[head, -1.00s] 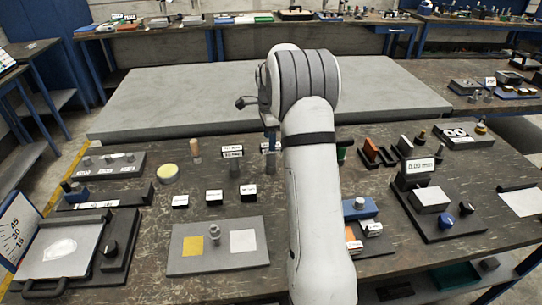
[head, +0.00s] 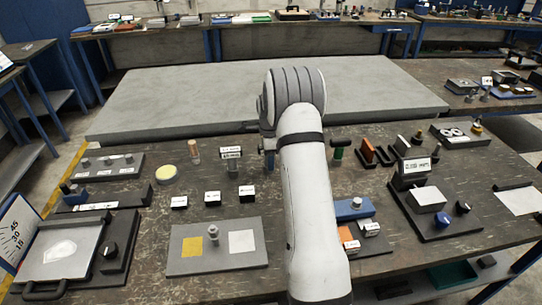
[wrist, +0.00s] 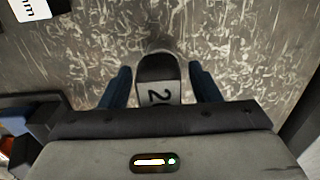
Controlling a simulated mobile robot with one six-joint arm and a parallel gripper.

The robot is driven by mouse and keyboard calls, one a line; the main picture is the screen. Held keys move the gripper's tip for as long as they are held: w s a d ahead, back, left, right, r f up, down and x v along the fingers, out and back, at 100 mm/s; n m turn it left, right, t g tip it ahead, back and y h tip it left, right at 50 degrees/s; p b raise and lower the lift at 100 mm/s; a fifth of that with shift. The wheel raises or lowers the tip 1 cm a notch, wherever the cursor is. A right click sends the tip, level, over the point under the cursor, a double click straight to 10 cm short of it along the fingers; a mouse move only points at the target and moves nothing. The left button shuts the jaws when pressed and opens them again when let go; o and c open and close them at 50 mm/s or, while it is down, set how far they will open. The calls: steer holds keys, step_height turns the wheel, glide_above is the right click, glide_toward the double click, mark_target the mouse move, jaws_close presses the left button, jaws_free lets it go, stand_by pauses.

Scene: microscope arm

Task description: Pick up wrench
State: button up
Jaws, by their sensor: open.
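My gripper (wrist: 160,70) is open in the wrist view, with one dark blue finger on each side of a small piece with a dark, rounded top and a pale label marked "2" (wrist: 158,95). The piece stands between the fingers, and I see no clear grip on it. I cannot tell whether it is part of the wrench. No clear wrench shape shows in either view. In the head view my arm hides most of the gripper and the bench behind it.
The dark bench holds a grey board with a yellow and a white square (head: 217,247), small white-topped blocks (head: 212,198), a yellow-topped disc (head: 167,173) and a green-handled tool with a dark head (head: 339,147). A black stand (head: 430,210) is at right. A large grey slab (head: 180,95) lies behind.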

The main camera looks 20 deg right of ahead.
steer(key=shift+c, duration=0.5)
jaws_close()
